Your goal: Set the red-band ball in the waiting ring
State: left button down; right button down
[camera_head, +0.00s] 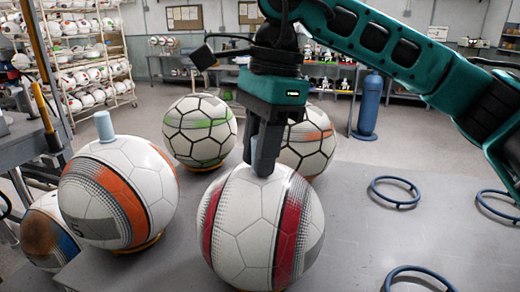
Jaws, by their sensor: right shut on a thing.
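The red-band ball (262,232), white with two dark red bands, is at the front middle of the grey table. My right gripper (264,160) comes down from above and is shut at the top of this ball; the exact part gripped is hidden by the fingers. I cannot tell whether the ball is lifted. Empty blue rings lie to the right: one in the middle (396,204), one at the right edge (497,213) and one cut off at the front (418,268). I cannot tell which is the waiting ring. My left gripper is not in view.
An orange-band ball with a pale blue peg (103,126) stands at left. A green-marked ball (200,131) and an orange-marked ball (308,143) stand behind. Another ball (48,232) is at the far left. The grey table (345,235) is clear between the red-band ball and the rings.

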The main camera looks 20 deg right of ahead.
jog(key=shift+r, duration=0.1)
jog(key=shift+f+b, duration=0.35)
jog(key=shift+f, duration=0.05)
jog(key=c, duration=0.9)
grip_release()
jog(key=shift+r, duration=0.1)
jog(key=shift+r+p, duration=0.45)
jog(key=shift+r, duration=0.2)
notch_tip(320, 180, up, 11)
jog(key=d+p, duration=0.1)
jog(key=d, duration=0.1)
jog(key=shift+w+p, duration=0.15)
jog(key=shift+p, duration=0.25)
